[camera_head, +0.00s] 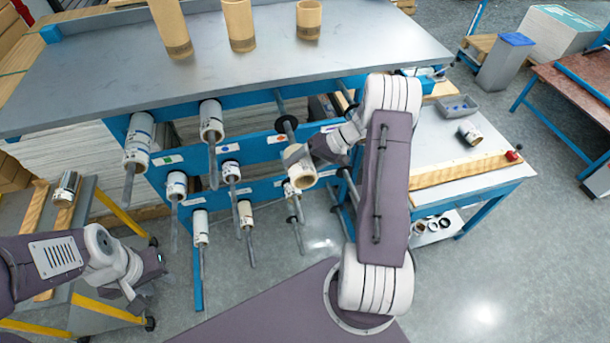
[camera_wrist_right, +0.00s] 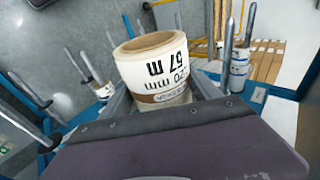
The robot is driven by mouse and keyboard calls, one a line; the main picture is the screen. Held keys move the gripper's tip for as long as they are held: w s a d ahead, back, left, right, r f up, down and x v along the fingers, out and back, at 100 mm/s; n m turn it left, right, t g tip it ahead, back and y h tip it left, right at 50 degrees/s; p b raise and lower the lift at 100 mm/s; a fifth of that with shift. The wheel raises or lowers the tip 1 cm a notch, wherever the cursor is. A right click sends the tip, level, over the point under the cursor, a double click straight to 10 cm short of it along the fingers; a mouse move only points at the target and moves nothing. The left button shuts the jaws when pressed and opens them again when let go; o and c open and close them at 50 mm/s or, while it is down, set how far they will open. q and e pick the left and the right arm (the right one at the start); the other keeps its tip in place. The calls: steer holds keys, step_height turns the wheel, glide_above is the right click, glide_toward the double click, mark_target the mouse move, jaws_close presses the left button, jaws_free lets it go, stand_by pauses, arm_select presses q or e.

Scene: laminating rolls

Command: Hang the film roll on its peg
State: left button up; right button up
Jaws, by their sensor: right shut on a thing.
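The film roll (camera_head: 299,166) is a short white-and-tan tube in my right gripper (camera_head: 318,152), in front of the blue rack's pegs. The rack (camera_head: 258,146) has several metal pegs; some carry rolls. A bare peg with a dark collar (camera_head: 287,124) is just above the held roll. I cannot tell whether the roll touches a peg. My left gripper (camera_head: 140,296) hangs low at left, its fingers unclear.
A grey worktop (camera_head: 280,62) with cardboard tubes lies above the rack. A yellow-legged cart (camera_head: 98,235) with a roll (camera_head: 67,188) stands at left. Neighbouring pegs crowd the held roll.

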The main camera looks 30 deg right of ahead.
mark_target(292, 136)
steer(key=w+d+b, duration=0.1)
steer(key=w, duration=0.2)
steer(key=w+b, duration=0.1)
steer(key=w, duration=0.3)
steer(key=w+d+b, duration=0.1)
steer(key=w, duration=0.3)
steer(key=shift+w+d+f, duration=0.1)
steer(key=shift+d+f, duration=0.05)
steer(key=shift+d, duration=0.2)
steer(key=shift+w+d+b, duration=0.2)
steer(key=shift+w+b, duration=0.1)
steer(key=shift+w, duration=0.55)
steer(key=shift+r, duration=0.2)
steer(key=o, duration=1.8)
steer(key=shift+c, duration=0.2)
